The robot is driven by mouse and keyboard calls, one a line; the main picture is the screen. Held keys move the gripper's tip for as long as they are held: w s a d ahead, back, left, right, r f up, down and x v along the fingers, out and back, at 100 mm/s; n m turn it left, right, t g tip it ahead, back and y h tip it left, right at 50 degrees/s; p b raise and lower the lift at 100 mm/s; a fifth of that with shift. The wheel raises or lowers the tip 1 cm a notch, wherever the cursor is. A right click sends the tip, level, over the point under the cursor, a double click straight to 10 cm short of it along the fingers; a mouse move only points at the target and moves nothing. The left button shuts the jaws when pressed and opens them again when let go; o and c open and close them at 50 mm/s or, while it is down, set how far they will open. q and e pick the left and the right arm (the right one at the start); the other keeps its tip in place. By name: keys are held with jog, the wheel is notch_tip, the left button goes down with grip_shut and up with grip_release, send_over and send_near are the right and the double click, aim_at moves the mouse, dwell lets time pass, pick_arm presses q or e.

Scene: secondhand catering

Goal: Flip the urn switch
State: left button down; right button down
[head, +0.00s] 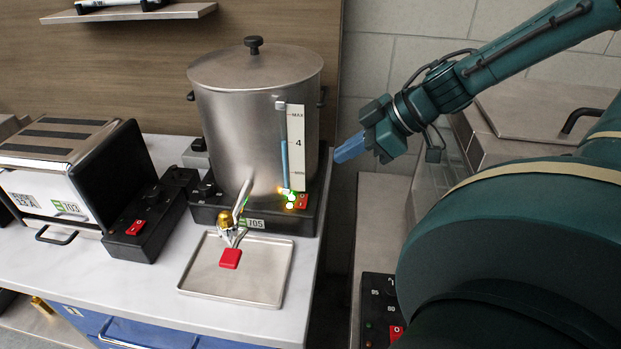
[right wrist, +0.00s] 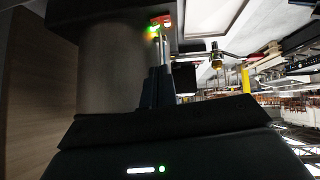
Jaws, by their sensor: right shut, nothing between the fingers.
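The steel urn (head: 250,110) stands on a black base (head: 212,217) on the white counter. Its red switch (head: 302,201) is at the right end of the base front, next to glowing green and yellow lights (head: 290,199). My right gripper (head: 348,150) is shut and empty, to the right of the urn and apart from it. In the right wrist view the shut fingers (right wrist: 160,80) show below the red switch (right wrist: 162,20) and its green glow, with no contact that I can make out. My left gripper is not in view.
A steel drip tray (head: 190,281) lies below the urn's tap (head: 229,228). A toaster (head: 60,165) with a red switch (head: 136,227) stands at left. A steel appliance (head: 540,115) stands behind my right arm. A shelf (head: 130,13) hangs at upper left.

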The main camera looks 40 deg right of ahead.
jog(key=b, duration=0.1)
send_over(298, 196)
jog(key=s, duration=0.3)
jog(key=f, duration=0.4)
jog(key=d+f, duration=0.1)
jog(key=f, duration=0.2)
jog(key=shift+w+f, duration=0.1)
jog(key=shift+w, duration=0.1)
notch_tip(298, 196, down, 2)
jog(key=shift+d+f, duration=0.1)
jog(key=shift+f, duration=0.1)
jog(key=shift+w+d+f, duration=0.1)
jog(key=shift+f, duration=0.4)
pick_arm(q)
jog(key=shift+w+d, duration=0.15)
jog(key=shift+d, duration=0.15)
pick_arm(e)
jog(key=shift+f, duration=0.1)
pick_arm(q)
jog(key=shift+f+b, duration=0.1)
jog(key=shift+b, duration=0.25)
